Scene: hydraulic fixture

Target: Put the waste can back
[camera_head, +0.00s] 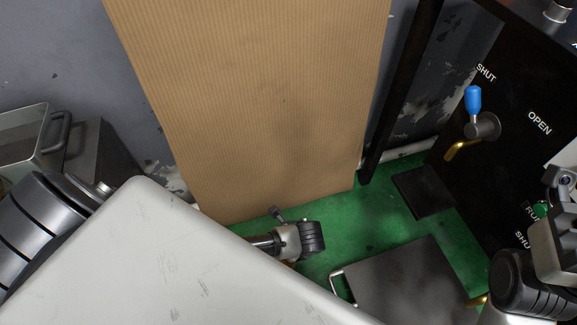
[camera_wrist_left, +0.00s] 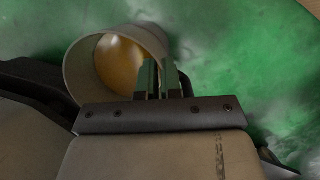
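The waste can (camera_wrist_left: 78,75) shows in the left wrist view as a pale grey cylinder, its open mouth towards the camera and an amber-brown inside. My left gripper (camera_wrist_left: 158,68) is at the can's right rim. Its two dark fingers are close together, one over the mouth and one just outside, with the rim apparently between them. The can's lower part is hidden behind the gripper.
A tall brown corrugated board (camera_head: 260,100) leans at the grey wall. A black panel (camera_head: 510,120) with a blue-handled lever (camera_head: 474,100) and SHUT and OPEN labels stands at right. A dark plate with a handle (camera_head: 405,285) and a small black mat (camera_head: 424,192) lie on the green floor (camera_head: 355,225).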

